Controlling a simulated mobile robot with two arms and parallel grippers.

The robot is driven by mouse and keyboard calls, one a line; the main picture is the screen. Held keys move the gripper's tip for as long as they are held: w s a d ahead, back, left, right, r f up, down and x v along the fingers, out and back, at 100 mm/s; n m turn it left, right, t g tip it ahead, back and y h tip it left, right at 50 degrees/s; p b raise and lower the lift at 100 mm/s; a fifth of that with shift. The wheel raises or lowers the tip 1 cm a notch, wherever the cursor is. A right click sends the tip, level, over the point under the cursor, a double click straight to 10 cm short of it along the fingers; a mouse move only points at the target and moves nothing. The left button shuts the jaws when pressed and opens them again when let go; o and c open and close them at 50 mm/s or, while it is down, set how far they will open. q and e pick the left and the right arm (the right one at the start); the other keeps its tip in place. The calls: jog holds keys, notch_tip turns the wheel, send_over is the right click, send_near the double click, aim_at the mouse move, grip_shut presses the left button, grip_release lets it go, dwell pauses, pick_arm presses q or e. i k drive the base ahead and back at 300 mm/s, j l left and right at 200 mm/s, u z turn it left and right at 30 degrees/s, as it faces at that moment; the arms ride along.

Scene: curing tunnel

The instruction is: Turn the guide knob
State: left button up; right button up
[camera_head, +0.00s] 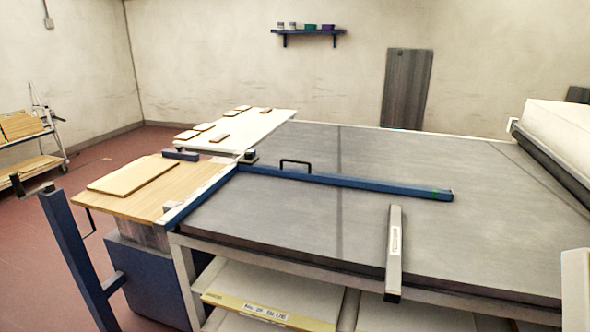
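A long blue guide bar (370,184) lies across the grey table surface (290,215). A black handle (295,163) stands up from the bar. A small dark knob-like part (250,155) sits near the bar's left end; it is too small to tell whether it is the guide knob. Another blue rail (200,195) runs along the table's left edge and meets the bar near that part. Neither of my grippers shows in the head view.
A wooden-topped stand (130,190) adjoins the table at left, near a blue post (75,255). A grey labelled bar (394,250) lies at the table's front edge. A white housing (560,135) stands at right. A trolley (25,150) is far left.

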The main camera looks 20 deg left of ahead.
aim_at(248, 156)
jog(key=j+z, duration=0.1)
jog(key=z, duration=0.15)
jog(key=j+z, duration=0.1)
jog(key=z, duration=0.2)
jog(key=k+j+z, duration=0.15)
jog(key=j, duration=0.3)
jog(key=j+z, duration=0.2)
jog(key=j, duration=0.2)
jog(key=k+j+z, duration=0.15)
jog(key=j, duration=0.25)
jog(key=k+j+z, duration=0.15)
jog(key=j, duration=0.2)
jog(key=k+j, duration=0.05)
